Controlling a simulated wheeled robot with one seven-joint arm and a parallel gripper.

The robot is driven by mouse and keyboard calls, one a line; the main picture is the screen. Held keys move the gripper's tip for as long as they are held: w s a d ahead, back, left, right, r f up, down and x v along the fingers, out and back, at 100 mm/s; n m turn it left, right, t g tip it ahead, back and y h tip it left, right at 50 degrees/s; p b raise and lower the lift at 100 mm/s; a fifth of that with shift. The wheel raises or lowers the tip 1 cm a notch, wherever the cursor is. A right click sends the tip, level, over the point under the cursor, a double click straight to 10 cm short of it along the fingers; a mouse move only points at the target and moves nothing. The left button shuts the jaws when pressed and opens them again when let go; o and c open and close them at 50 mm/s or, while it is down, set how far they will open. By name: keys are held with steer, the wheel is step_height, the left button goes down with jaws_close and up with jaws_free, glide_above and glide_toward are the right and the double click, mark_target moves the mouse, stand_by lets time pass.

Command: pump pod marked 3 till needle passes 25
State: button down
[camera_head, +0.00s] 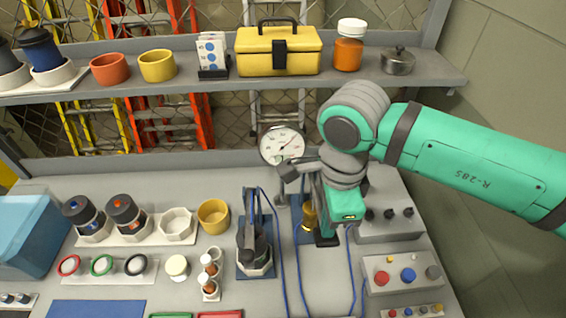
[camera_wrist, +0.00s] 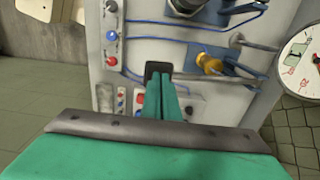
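My gripper (camera_head: 326,238) points down over the right part of the bench. In the wrist view its fingers (camera_wrist: 160,82) are together, with a black piece at the tips; I see nothing clearly held. A round white gauge (camera_head: 282,145) stands left of my wrist, its needle pointing up and right; it is partly cut off in the wrist view (camera_wrist: 301,57). Left of my gripper, a dark unit with an upright lever (camera_head: 253,245) sits on a blue plate. Two dark-topped pods (camera_head: 85,220) (camera_head: 128,216) stand at left in white holders. I cannot read any pod's number.
A brass-yellow fitting (camera_head: 308,216) on a blue plate stands close beside my gripper. Blue hoses (camera_head: 284,255) cross the bench. A grey box with black knobs (camera_head: 390,222) and a button panel (camera_head: 402,273) are at right. Another pod (camera_head: 42,48) is on the shelf.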

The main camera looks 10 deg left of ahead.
steer(key=shift+f, duration=4.95)
step_height(320, 180, up, 13)
steer(key=shift+f, duration=6.55)
step_height(320, 180, up, 13)
